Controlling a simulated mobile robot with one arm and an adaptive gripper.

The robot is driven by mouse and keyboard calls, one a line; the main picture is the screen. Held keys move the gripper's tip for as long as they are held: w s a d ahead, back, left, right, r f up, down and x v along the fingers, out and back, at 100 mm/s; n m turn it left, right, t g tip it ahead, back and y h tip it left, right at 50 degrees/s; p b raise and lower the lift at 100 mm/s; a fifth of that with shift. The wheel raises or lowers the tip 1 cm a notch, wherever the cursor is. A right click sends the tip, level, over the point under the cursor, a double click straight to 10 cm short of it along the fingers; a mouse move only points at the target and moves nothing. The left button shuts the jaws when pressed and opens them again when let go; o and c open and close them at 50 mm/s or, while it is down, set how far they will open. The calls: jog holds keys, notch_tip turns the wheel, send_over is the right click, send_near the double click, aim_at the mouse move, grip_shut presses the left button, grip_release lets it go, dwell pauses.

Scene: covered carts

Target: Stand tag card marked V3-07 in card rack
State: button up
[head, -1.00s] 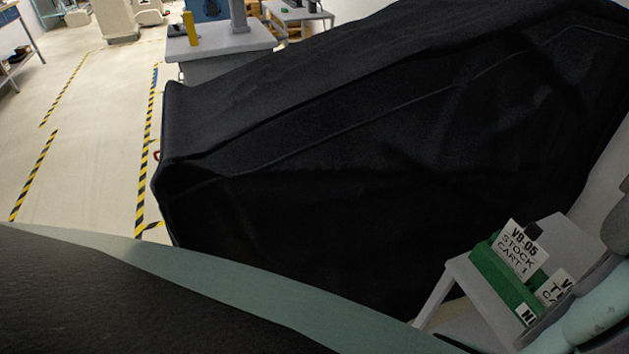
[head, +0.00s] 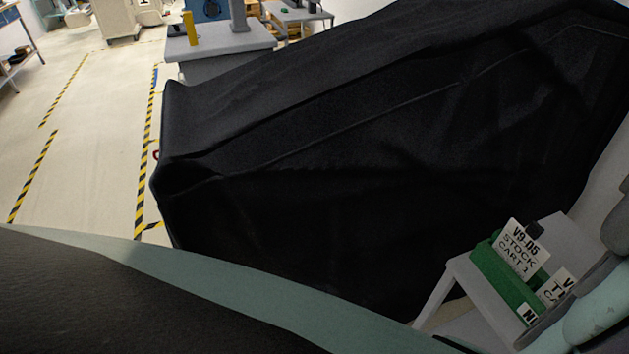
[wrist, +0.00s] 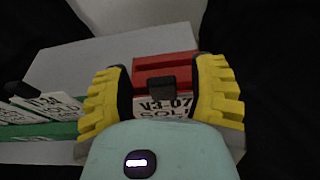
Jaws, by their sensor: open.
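The tag card marked V3-07 (wrist: 166,105) shows in the wrist view, with a black tab (wrist: 162,87) at its top edge. Its lower part is hidden by my own wrist. My gripper (wrist: 160,76) is open, with one yellow finger on each side of the card; I cannot tell whether they touch it. A red rack or block (wrist: 165,65) is right behind the card; I cannot tell whether the card stands in it. A green card rack (head: 487,265) holds several white cards, one reading V9-05 STOCK CART 1 (head: 521,249). It also shows in the wrist view (wrist: 66,130).
The racks are on a small grey table (head: 460,275). A large cart under a black cover (head: 370,170) stands directly beside and behind it. Open floor (head: 95,130) with yellow-black tape lies at far left.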

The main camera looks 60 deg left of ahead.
jog(key=v, duration=1.2)
dwell(0.3)
dwell(0.5)
